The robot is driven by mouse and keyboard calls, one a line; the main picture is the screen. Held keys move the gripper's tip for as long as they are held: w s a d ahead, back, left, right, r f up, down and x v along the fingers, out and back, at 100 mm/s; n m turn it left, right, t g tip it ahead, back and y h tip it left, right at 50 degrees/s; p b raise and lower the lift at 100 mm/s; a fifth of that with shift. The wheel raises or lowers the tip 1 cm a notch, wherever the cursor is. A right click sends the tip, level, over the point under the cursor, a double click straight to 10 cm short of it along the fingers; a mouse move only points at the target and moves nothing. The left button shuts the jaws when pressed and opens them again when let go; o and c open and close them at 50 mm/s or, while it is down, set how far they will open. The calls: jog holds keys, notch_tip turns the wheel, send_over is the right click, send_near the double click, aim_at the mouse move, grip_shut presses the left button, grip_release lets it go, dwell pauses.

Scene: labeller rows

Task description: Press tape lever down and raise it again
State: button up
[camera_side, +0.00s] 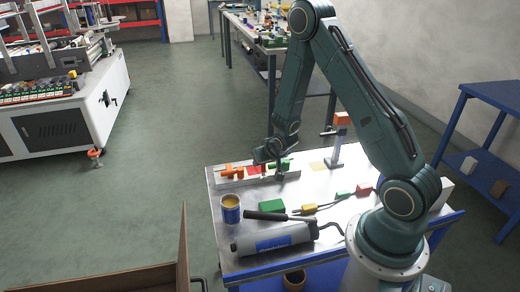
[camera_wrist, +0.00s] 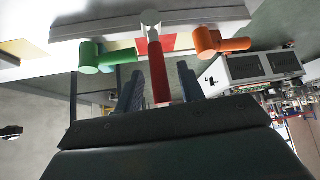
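A pale bar (camera_wrist: 215,17) carries three coloured levers. The red lever (camera_wrist: 159,70), with a pale round piece at its far end, points toward my wrist camera. The green lever (camera_wrist: 88,58) is to its left and the orange lever (camera_wrist: 205,42) to its right. In the side view the orange lever (camera_side: 232,172) and green lever (camera_side: 280,165) show on the bench; my arm partly hides the middle. My gripper (camera_wrist: 160,88) is open, one finger on each side of the red lever, with narrow gaps visible. No lever is labelled as the tape lever in view.
A brown panel (camera_side: 184,245) rises beside the bench's left front.

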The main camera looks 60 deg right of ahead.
jog(key=v, duration=1.3)
jog(key=shift+w, duration=0.1)
dwell(0.4)
jog(key=s+a+r+n+y, duration=0.1)
jog(key=s+a+r+n, duration=0.1)
jog(key=a+r, duration=0.3)
jog(key=s+a+r+n+y, duration=0.1)
jog(key=s+a+r, duration=0.25)
jog(key=r, duration=0.45)
jog(key=s+a+r+n+y, duration=0.1)
jog(key=s+a+r+n, duration=0.1)
jog(key=s, duration=0.3)
jog(key=s+a+r+n+g+y, duration=0.1)
jog(key=s+a+r, duration=0.3)
jog(key=s+r, duration=0.1)
jog(key=shift+s+a+n, duration=0.3)
jog(key=shift+s+n, duration=0.1)
jog(key=shift+s, duration=0.2)
